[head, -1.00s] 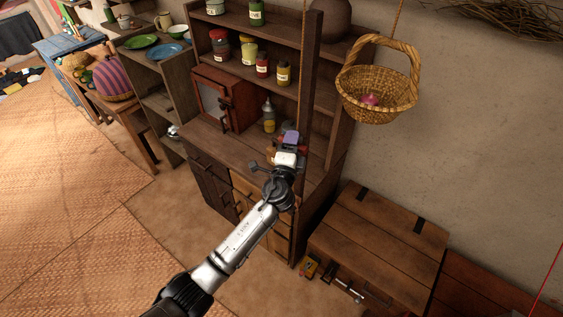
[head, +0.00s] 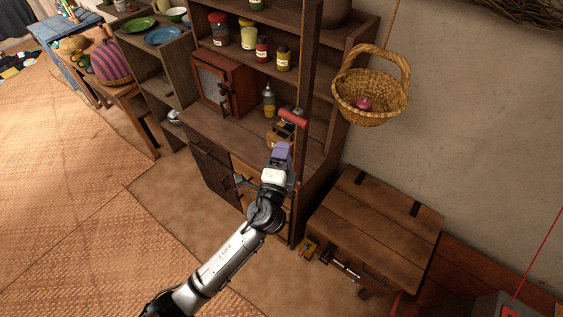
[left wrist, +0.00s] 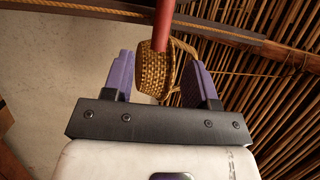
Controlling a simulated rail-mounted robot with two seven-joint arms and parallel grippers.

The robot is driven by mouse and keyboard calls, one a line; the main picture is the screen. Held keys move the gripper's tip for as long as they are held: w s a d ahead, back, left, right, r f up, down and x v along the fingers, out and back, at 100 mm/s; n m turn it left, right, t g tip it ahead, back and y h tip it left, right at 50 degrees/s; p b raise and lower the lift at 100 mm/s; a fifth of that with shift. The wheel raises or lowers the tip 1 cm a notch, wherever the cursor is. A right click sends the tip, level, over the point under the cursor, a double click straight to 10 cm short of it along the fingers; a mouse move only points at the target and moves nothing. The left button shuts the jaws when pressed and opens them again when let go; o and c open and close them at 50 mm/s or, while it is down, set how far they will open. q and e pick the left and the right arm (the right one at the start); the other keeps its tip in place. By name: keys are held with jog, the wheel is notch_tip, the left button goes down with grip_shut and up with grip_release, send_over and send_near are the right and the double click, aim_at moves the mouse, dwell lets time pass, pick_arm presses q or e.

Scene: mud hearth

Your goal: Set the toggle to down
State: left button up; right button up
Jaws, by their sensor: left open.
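A red bar-shaped handle (head: 293,117) shows at the right front post of the dark wooden hutch in the head view. It looks like the toggle; its setting is hard to tell. In the left wrist view the red bar (left wrist: 162,25) comes in from the top, in line with the gap between my fingers. My left gripper (head: 281,150) has purple fingers and is just below the handle in the head view, apart from it in the picture. In the left wrist view the gripper (left wrist: 162,75) is open, with nothing held. My right gripper is not in view.
A woven basket (head: 370,107) hangs by a rope right of the hutch. Jars, a small red-brown cabinet (head: 223,83) and a bottle (head: 268,100) stand on the hutch (head: 195,125). A low wooden chest (head: 375,215) is to the right.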

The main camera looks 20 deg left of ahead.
pick_arm(q)
jog(key=shift+v, duration=0.9)
